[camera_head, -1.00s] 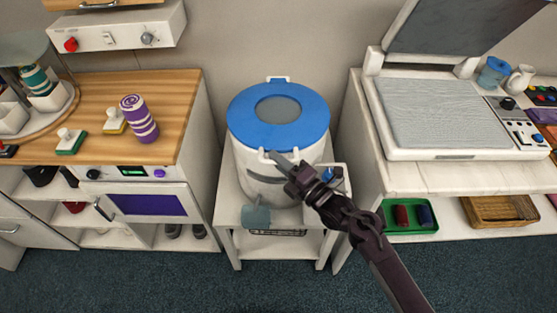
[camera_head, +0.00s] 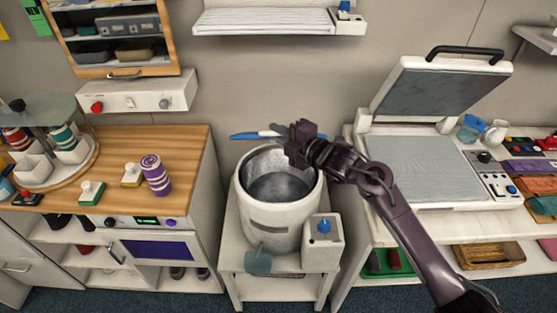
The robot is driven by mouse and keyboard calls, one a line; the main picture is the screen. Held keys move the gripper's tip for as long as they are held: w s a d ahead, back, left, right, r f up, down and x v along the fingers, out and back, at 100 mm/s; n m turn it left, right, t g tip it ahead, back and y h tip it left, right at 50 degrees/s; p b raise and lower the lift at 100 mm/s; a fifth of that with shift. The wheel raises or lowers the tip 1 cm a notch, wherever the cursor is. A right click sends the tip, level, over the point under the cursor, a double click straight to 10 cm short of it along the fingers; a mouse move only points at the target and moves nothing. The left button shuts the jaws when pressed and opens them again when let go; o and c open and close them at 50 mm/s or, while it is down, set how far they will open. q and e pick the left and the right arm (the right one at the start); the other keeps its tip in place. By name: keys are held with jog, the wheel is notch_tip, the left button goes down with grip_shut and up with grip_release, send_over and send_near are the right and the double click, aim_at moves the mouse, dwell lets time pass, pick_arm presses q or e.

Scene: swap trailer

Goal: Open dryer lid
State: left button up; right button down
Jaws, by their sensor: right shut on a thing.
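The white drum dryer (camera_head: 281,217) stands on a small white stand between two counters. Its round mouth is uncovered and shows the grey metal inside. The blue lid (camera_head: 244,136) is raised at the back of the drum and shows nearly edge-on as a thin blue and white strip. My right gripper (camera_head: 284,131) is shut on the lid at its white handle, above the drum's back right rim. The fingers partly hide the handle and the right part of the lid. My left gripper is not in view.
A white control box with a blue knob (camera_head: 323,226) and a grey-blue cup (camera_head: 258,262) sit at the drum's front. A wooden counter (camera_head: 190,150) stands left. A press with a raised lid (camera_head: 440,95) stands right. A white shelf (camera_head: 265,21) hangs above.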

jog(key=shift+w+r, duration=1.75)
jog(key=shift+w, duration=0.15)
jog(key=c, duration=1.5)
grip_release()
jog(key=shift+o, duration=0.2)
jog(key=shift+s, duration=0.1)
jog(key=shift+d+f, duration=0.1)
jog(key=shift+d, duration=0.05)
